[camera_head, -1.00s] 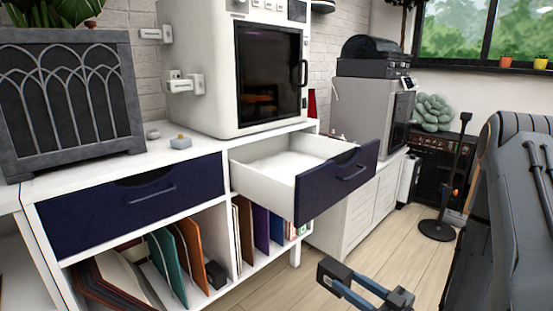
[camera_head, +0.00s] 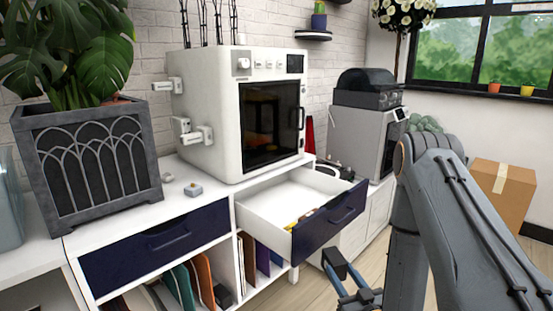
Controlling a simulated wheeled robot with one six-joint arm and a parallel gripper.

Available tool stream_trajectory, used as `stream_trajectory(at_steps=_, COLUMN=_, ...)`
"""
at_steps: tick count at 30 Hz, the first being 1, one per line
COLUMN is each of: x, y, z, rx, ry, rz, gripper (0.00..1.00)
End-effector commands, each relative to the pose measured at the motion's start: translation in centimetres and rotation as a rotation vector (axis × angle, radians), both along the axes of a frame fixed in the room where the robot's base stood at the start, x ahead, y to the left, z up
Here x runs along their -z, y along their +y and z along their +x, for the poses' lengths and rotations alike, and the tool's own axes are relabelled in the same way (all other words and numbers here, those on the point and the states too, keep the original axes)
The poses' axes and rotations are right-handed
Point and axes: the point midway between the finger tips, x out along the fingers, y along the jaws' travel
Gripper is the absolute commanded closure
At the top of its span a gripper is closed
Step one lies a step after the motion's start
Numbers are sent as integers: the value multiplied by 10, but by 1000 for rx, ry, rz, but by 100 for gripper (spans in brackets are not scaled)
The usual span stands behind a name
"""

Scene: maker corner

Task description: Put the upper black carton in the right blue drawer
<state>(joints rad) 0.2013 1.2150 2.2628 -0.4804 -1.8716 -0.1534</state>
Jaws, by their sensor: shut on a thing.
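The right blue drawer (camera_head: 325,222) is pulled open under the counter, with small yellow and reddish things near its front inside. My gripper (camera_head: 352,280) is low in the picture, in front of and below the open drawer's face, apart from its handle. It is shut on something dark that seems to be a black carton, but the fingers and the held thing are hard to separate. Another small black carton (camera_head: 223,297) stands on the lower shelf beside upright folders. The left blue drawer (camera_head: 157,243) is shut.
A white oven-like machine (camera_head: 212,115) stands on the counter behind the open drawer. A large planter (camera_head: 97,165) stands at left, with small grey items (camera_head: 193,189) beside it. A grey machine (camera_head: 362,135) is at the back and a cardboard box (camera_head: 503,195) at right.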

Motion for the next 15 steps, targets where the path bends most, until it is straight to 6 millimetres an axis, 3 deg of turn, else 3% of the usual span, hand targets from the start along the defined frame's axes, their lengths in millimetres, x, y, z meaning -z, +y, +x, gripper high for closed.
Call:
stream_trajectory(at_steps=1, x=-14, y=1, z=-3, rx=18, ry=1, rz=0, gripper=86)
stream_trajectory(at_steps=15, x=-82, y=-1, z=-19, rx=207, ry=0, rz=-1, gripper=86)
